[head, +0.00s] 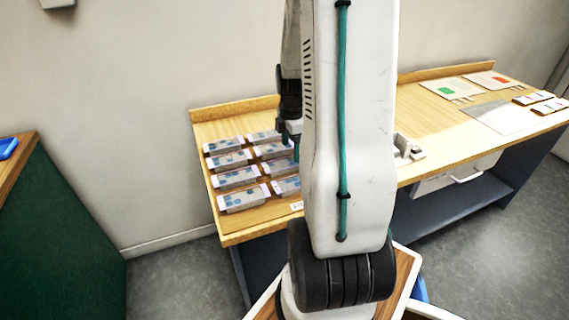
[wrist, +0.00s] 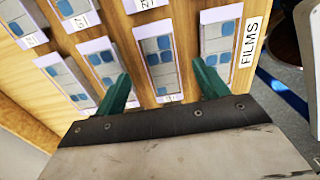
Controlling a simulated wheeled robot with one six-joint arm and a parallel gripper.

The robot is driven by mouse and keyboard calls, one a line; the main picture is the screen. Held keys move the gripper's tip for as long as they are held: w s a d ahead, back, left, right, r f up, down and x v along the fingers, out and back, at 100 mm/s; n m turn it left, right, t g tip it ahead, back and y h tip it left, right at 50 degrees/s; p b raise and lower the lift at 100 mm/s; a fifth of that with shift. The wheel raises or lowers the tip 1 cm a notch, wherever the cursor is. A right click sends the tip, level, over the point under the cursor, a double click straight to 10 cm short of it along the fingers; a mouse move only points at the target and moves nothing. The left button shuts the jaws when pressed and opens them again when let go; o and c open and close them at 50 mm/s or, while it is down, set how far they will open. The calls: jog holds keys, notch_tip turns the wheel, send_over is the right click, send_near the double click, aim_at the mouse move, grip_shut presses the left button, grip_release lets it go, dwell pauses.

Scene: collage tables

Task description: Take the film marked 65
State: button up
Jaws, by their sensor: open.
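Several pale film cards with blue squares, such as the front left one (head: 243,198), lie in two columns on the left of the wooden table. In the wrist view, one film (wrist: 158,58) lies between and ahead of my green fingertips (wrist: 162,72). Another film (wrist: 217,45) is beside the right finger, and one (wrist: 104,66) is beside the left finger. Small number labels (wrist: 88,46) show, but I cannot surely read 65 on any. My gripper (head: 290,146) is open and empty over the right column, which my arm partly hides.
A FILMS sign (wrist: 249,43) stands at the end of the rows. The wooden table (head: 438,140) carries a small grey device (head: 408,148), sheets with green (head: 446,91) and red patches, and red-marked cards (head: 540,100) at right. A green cabinet (head: 70,225) stands at left.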

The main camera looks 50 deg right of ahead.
aim_at(290, 161)
notch_tip(290, 161, down, 4)
jog(key=shift+a+r, duration=0.1)
jog(key=shift+r, duration=0.05)
jog(key=c, duration=1)
jog(key=shift+c, duration=0.2)
